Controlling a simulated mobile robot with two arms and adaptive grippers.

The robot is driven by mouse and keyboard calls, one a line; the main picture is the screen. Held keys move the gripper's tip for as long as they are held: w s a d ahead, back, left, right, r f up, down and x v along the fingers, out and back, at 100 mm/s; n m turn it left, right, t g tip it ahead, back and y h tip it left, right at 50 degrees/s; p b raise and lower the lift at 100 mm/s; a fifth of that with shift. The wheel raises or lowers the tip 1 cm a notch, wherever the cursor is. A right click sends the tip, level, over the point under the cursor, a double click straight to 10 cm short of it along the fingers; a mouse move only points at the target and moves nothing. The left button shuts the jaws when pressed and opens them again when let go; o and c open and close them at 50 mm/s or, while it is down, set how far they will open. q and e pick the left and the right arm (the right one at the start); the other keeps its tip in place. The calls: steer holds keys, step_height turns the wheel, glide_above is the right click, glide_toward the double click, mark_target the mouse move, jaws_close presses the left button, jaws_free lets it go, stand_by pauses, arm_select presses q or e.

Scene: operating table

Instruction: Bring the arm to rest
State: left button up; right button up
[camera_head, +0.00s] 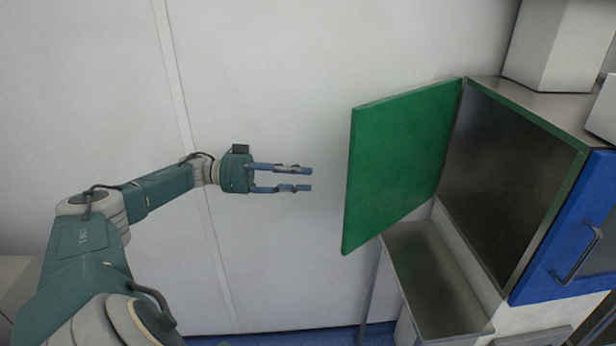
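My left arm comes in from the lower left and stretches toward the middle in the head view. My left gripper (309,179) points right, with its two blue fingers parallel and a clear gap between them. It is open and empty, in front of the pale wall. The fingertips are a short way left of an open green door (402,160) and appear apart from it. My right gripper does not show.
The green door belongs to a cabinet (508,180) with a dark open interior. A blue door (579,245) with a handle is at the right. A metal tray (415,235) sits below the opening. White boxes (556,45) stand on top. Wall (290,80) surrounds the gripper.

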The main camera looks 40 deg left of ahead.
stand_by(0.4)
arm_select(q)
step_height(320, 180, down, 34)
steer(key=w+n+t+y, duration=0.3)
steer(key=n+y, duration=0.4)
steer(key=y, duration=0.3)
steer(key=s+d+f+n+g+y, duration=0.1)
steer(key=s+d+f+g+y, duration=0.15)
steer(key=s+f, duration=0.6)
steer(key=s+d+f+g+y, duration=0.15)
steer(key=s+d+f, duration=0.3)
steer(key=f, duration=0.75)
steer(key=s+d+f+g, duration=0.3)
steer(key=s+d+f, duration=0.2)
steer(key=s, duration=0.6)
steer(key=s+d+f+g, duration=0.3)
steer(key=s+d+f, duration=0.3)
steer(key=s, duration=0.6)
steer(key=s+d+f+g, duration=0.3)
steer(key=s+d+f, duration=0.3)
steer(key=s, duration=0.5)
steer(key=d, duration=0.2)
steer(key=shift+s+d, duration=0.3)
steer(key=shift+d, duration=0.1)
steer(key=shift+w, duration=0.15)
